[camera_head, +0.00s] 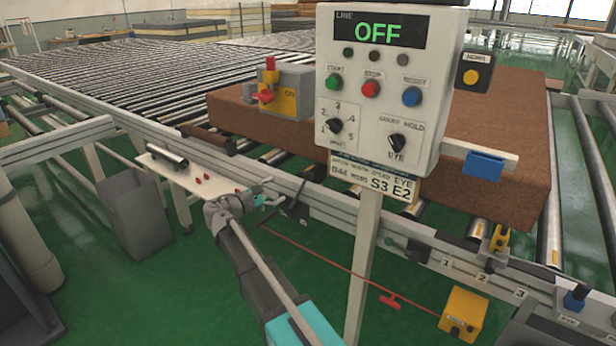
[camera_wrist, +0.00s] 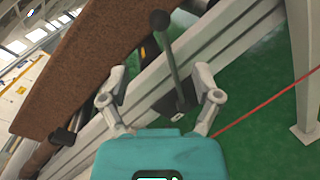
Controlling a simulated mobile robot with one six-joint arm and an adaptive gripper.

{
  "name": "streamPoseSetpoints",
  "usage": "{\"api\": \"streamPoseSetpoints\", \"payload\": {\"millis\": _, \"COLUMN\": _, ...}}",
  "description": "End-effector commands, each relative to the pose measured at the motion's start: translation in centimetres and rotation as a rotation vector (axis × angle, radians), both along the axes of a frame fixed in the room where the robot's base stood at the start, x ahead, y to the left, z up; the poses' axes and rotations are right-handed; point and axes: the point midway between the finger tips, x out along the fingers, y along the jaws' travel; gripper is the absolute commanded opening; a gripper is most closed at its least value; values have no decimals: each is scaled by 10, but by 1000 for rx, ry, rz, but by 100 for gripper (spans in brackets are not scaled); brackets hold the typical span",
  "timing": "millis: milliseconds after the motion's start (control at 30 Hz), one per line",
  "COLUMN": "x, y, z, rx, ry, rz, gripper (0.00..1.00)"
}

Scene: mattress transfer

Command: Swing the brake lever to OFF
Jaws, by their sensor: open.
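The brake lever (camera_wrist: 168,50) is a dark rod with a round black knob, standing out from a dark plate (camera_wrist: 175,103) on the grey conveyor rail. In the wrist view it rises between and beyond my gripper's (camera_wrist: 160,84) two spread fingers. The fingers are open, one on each side of the lever's lower part, and I see no clear contact. In the head view my gripper (camera_head: 262,194) is at the conveyor's near rail, beside the small dark lever (camera_head: 298,208). Any ON or OFF marking at the lever is not readable.
A control box (camera_head: 385,85) on a post (camera_head: 362,265) stands right of my arm, its display reading OFF. A brown mattress (camera_head: 490,150) lies on the rollers behind. A red cord (camera_head: 340,262) runs to a yellow box (camera_head: 463,315). A grey bin (camera_head: 135,215) stands left.

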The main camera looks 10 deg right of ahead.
Motion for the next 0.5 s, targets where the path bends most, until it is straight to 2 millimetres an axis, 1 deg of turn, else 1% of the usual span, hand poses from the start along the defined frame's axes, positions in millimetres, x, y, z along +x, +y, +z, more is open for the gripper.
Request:
{"api": "streamPoseSetpoints", "payload": {"millis": 167, "x": 8, "y": -15, "z": 0, "rx": 1, "ry": 0, "rz": -1, "gripper": 81}}
{"api": "streamPoseSetpoints", "payload": {"millis": 500, "x": 30, "y": -59, "z": 0, "rx": 1, "ry": 0, "rz": -1, "gripper": 81}}
